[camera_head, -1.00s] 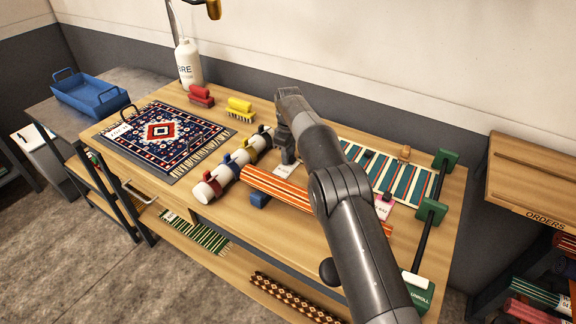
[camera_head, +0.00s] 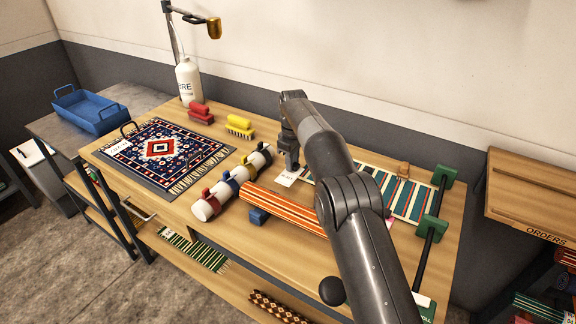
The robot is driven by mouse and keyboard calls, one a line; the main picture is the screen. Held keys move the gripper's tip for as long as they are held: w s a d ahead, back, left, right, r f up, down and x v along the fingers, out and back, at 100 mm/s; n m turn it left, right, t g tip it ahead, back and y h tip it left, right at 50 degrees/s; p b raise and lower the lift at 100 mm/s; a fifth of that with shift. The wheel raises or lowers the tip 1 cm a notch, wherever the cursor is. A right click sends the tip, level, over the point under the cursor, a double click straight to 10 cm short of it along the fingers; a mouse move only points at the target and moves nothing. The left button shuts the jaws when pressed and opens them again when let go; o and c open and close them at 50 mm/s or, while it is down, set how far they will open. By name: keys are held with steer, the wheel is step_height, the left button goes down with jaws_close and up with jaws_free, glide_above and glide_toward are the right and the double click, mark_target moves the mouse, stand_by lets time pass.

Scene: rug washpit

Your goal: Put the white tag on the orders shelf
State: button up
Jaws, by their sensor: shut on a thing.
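My gripper (camera_head: 290,163) points down over the middle of the wooden table, behind the striped rolled rug. It is shut on the white tag (camera_head: 288,178), which shows at its fingertips; I cannot tell whether the tag touches the table. The orders shelf (camera_head: 535,199) is a wooden shelf at the right edge, marked ORDERS on its front. Its visible top is bare. My arm hides part of the table's right half.
A rack of coloured clamps on a white tube (camera_head: 206,209) and an orange striped roll (camera_head: 285,208) lie near the gripper. A green striped rug (camera_head: 409,198) lies behind my arm, beside green roller blocks (camera_head: 431,227). Brushes (camera_head: 239,124) and a white bottle (camera_head: 188,80) stand at the back.

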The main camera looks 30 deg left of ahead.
steer(key=w+d+r, duration=0.3)
steer(key=w+d, duration=0.1)
steer(key=d, duration=0.5)
steer(key=w+d+r, duration=0.3)
steer(key=w+d, duration=0.2)
steer(key=d, duration=0.3)
steer(key=w+d+r, duration=0.4)
steer(key=d, duration=0.5)
step_height(320, 180, up, 7)
glide_above(574, 213)
steer(key=shift+f, duration=4.4)
steer(key=shift+f, duration=0.1)
steer(key=o, duration=1)
steer(key=shift+o, duration=0.2)
